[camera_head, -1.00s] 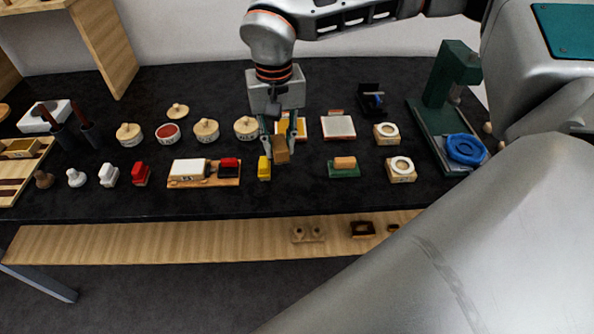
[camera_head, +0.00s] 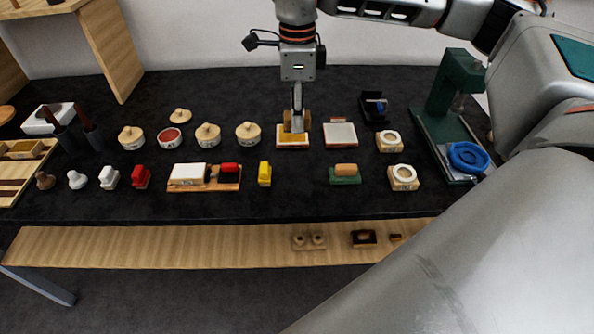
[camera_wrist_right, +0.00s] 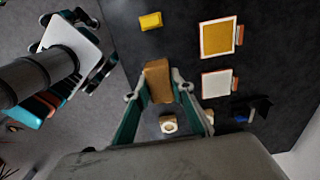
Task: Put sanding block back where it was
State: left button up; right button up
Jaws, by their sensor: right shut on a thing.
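The sanding block, a brown block in the right wrist view (camera_wrist_right: 158,78), is held between the fingertips of my right gripper (camera_wrist_right: 157,90). In the head view my right gripper (camera_head: 297,126) hangs over the gold-topped pad (camera_head: 285,143) in the back row, seen edge-on. Brown shows on both sides of its finger there, and the finger hides part of the block. I cannot tell the exact height above the table. In the right wrist view the block appears over bare black table, beside the gold pad (camera_wrist_right: 218,39). My left gripper is not in view.
A white pad (camera_head: 340,134) sits right of the gold pad, lidded round pots (camera_head: 248,134) left. In front are a yellow stamp (camera_head: 265,174) and a green-based block (camera_head: 345,175). A green press (camera_head: 450,95) stands at the right. Black table shows between the rows.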

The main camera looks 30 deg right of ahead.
send_over(297, 177)
notch_tip(297, 177, down, 12)
jog(key=shift+f, duration=2.3)
jog(key=shift+f, duration=0.2)
jog(key=o, duration=1.1)
jog(key=shift+r, duration=0.1)
